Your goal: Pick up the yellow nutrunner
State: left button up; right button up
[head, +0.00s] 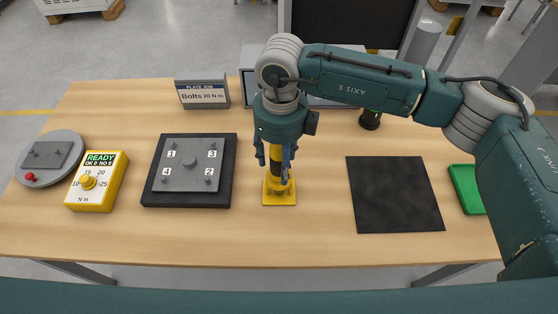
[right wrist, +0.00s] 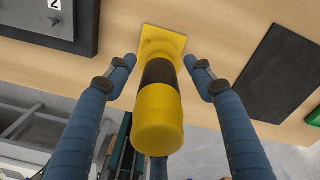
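The yellow nutrunner (head: 275,170) stands upright on a square yellow base (head: 280,197) in the middle of the table. In the right wrist view the nutrunner (right wrist: 158,120) shows a yellow body with a black band. My right gripper (head: 274,180) comes down over it from above, its blue fingers around the body. In the right wrist view the two upper fingers of this gripper (right wrist: 164,64) are spread, with gaps on both sides of the nutrunner. A third finger is partly hidden behind the body. My left gripper is not in view.
To the left are a dark plate with numbered bolts (head: 189,193), a yellow torque box (head: 97,183), a round grey base (head: 67,171) and a sign (head: 202,95). To the right are a black mat (head: 394,215), a green tray (head: 468,188) and a dark cylinder (head: 371,120).

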grip_shut()
jog(key=shift+r, duration=0.1)
jog(key=shift+r, duration=0.1)
